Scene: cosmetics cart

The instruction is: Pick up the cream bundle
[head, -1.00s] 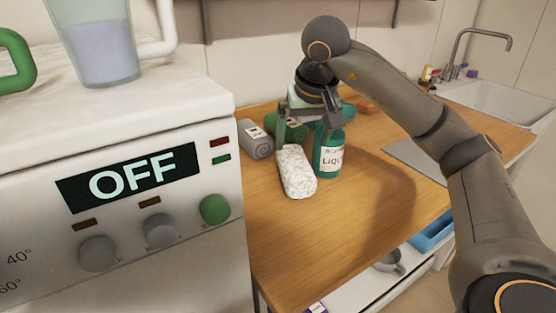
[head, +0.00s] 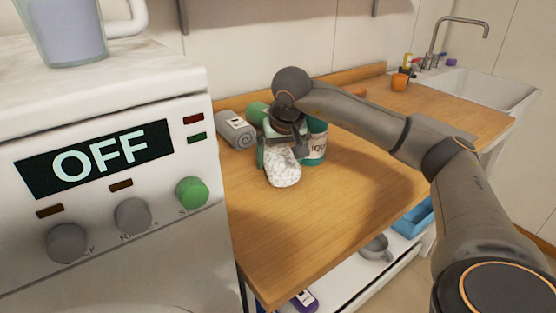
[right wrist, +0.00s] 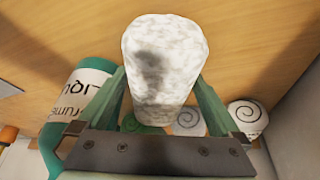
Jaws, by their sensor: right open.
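The cream bundle (head: 284,174), a speckled whitish roll, lies on the wooden counter. My right gripper (head: 279,148) is over its far part and hides some of it. In the right wrist view the cream bundle (right wrist: 163,58) extends between the two green fingers of my right gripper (right wrist: 161,76). The fingers are open, one on each side of it. I cannot tell whether they touch it. My left gripper is not in view.
A teal bottle (head: 318,146) stands close to the right of the bundle. A grey roll (head: 236,130) and a green roll (head: 256,112) lie behind. The washing machine (head: 190,95) borders the left. The front counter (head: 290,240) is clear.

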